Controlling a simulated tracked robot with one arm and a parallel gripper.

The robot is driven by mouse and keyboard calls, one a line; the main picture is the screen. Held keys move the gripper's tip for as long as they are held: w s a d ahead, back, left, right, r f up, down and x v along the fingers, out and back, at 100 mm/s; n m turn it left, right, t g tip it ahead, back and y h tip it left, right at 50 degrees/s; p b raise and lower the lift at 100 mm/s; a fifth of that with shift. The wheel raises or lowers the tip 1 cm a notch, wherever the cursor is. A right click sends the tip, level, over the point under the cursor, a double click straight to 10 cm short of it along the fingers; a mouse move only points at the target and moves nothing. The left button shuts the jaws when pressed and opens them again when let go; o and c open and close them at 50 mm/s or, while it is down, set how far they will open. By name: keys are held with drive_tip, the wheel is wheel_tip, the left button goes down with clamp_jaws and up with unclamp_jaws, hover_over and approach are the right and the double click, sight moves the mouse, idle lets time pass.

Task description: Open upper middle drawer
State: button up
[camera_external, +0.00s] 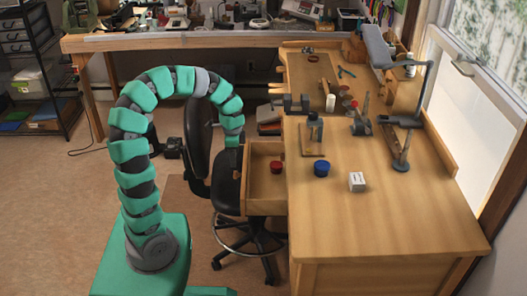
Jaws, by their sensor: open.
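A wooden drawer (262,207) sticks out from the left side of the workbench (390,215), and its inside is visible from above. A small red container (277,167) appears to lie inside it, near the bench. I cannot tell which drawer of the bench this is; the other drawer fronts are hidden. My teal arm arches over from the left, and my gripper (232,145) points down just left of the drawer's outer end. It is open, but its fingers are small and dark against the chair. I cannot tell whether it touches the drawer.
A black swivel chair (228,196) stands close to the drawer, behind and below my gripper. On the bench are a blue container (321,168), a white box (357,181) and a grey jointed lamp (412,120). The floor at left is clear.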

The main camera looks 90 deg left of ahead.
sight(235, 172)
wheel_tip(235, 172, down, 8)
drive_tip(key=shift+f+b, duration=0.1)
drive_tip(key=shift+b, duration=0.7)
